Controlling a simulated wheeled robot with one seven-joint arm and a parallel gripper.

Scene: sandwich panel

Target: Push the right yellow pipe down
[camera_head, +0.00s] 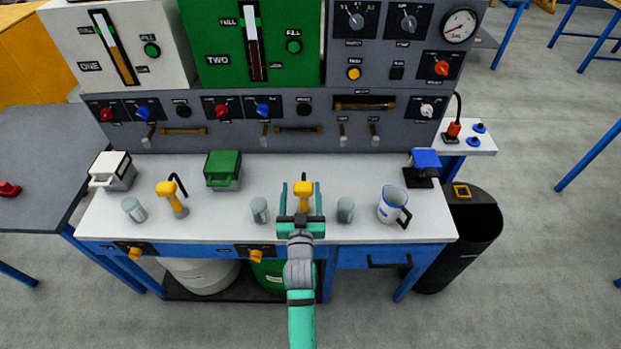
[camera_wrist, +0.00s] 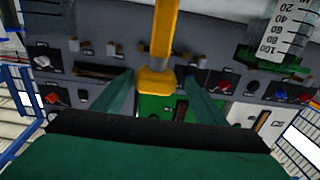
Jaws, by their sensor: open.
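The right yellow pipe (camera_head: 303,188) stands on the white worktop near the middle of the bench. My gripper (camera_head: 301,203) is open, with one finger on each side of this pipe. In the wrist view, the yellow pipe (camera_wrist: 157,82) shows between the two spread fingers of my gripper (camera_wrist: 160,98), with its yellow shaft running to the top edge. I cannot tell whether a finger touches it. The pipe's lower part is partly hidden by my gripper in the head view. The left yellow pipe (camera_head: 170,193) stands further left, with a dark curved piece beside it.
Grey glasses stand on either side of my gripper, left (camera_head: 260,211) and right (camera_head: 345,210). A green box (camera_head: 222,169) is behind at left. The control panel (camera_head: 345,130) rises behind the worktop (camera_head: 320,170).

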